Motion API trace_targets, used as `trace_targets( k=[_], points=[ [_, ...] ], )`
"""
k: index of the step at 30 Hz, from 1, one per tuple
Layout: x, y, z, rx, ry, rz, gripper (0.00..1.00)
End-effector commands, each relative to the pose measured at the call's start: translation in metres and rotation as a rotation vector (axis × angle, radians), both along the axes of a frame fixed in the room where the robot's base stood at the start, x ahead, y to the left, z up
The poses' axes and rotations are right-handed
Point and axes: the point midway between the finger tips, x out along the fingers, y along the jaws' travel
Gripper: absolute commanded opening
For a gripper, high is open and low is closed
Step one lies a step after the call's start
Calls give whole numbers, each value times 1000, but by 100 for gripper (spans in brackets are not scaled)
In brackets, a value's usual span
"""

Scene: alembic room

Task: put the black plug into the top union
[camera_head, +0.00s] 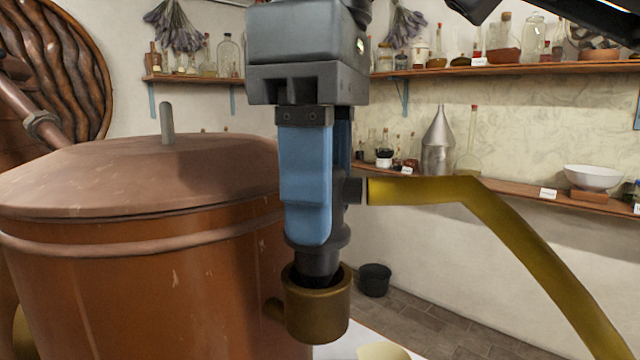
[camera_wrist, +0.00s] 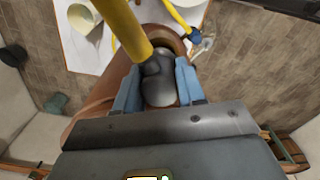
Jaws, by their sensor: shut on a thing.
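My gripper (camera_head: 310,235) has blue fingers and points straight down, shut on the black plug (camera_head: 318,263). The plug is upright, with a yellow hose (camera_head: 420,190) leaving its side to the right. The brass top union (camera_head: 318,318) is a round open cup beside the copper vessel. The plug's lower end is at the union's mouth and its tip is hidden behind the near rim; I cannot tell how deep it sits. In the wrist view the plug (camera_wrist: 158,82) is between both fingers, and part of the union's ring (camera_wrist: 176,36) shows beyond it.
The large copper vessel (camera_head: 150,270) stands close on the left, with an upright rod on its lid. The hose sweeps down to the right. A white surface with a pale jug (camera_wrist: 85,20) lies below. Shelves (camera_head: 520,68) with glassware line the back wall. A black bucket (camera_head: 374,280) stands on the floor.

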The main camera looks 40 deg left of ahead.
Motion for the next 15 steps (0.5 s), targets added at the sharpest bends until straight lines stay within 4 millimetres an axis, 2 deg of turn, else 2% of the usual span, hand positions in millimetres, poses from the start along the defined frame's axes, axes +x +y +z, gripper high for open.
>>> trace_targets(
  k=[15],
  points=[
    [0,0,-5,0,0,0,7]
  ],
)
